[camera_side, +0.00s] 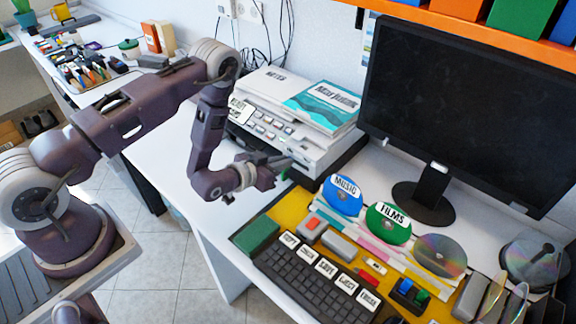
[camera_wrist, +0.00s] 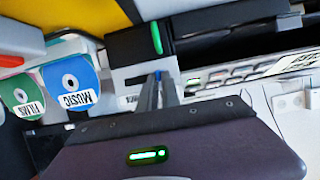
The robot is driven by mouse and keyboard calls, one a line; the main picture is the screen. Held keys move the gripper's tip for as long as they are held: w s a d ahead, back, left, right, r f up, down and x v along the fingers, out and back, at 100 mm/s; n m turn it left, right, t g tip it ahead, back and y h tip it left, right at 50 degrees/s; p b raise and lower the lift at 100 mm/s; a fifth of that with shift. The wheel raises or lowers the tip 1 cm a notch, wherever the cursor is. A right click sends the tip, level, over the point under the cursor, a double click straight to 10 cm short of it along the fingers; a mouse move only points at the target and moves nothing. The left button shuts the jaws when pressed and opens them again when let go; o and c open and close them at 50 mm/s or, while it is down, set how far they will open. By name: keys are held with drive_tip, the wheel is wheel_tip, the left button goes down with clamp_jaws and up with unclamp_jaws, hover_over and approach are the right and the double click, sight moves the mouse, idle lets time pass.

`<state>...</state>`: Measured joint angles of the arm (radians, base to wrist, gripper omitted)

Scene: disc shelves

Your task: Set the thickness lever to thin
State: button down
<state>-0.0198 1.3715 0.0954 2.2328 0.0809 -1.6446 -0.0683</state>
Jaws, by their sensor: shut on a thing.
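The white machine (camera_side: 290,133) with a row of buttons and a READY sign stands at the back of the desk. My gripper (camera_side: 284,160) is at its front right end, low beside its casing. In the wrist view my gripper's narrow fingers (camera_wrist: 165,84) are close together, with a small blue part (camera_wrist: 158,74) at their tips against a grey and black housing. The fingers hide most of this part, and I cannot tell for sure that it is the thickness lever or which setting it is at. A green strip (camera_wrist: 156,38) shows on the black housing.
Blue MUSIC (camera_side: 343,195) and green FILMS (camera_side: 388,224) discs stand right of my gripper. A labelled keyboard (camera_side: 315,280) lies in front. A monitor (camera_side: 470,100) stands at the back right. Papers and a teal booklet (camera_side: 322,98) lie on the machine. The white desk left of my gripper is clear.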

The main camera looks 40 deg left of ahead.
drive_tip(key=shift+a, duration=0.3)
drive_tip(key=c, duration=1.6)
unclamp_jaws()
drive_tip(key=shift+o, duration=0.2)
drive_tip(key=shift+d, duration=0.1)
drive_tip(key=v, duration=0.7)
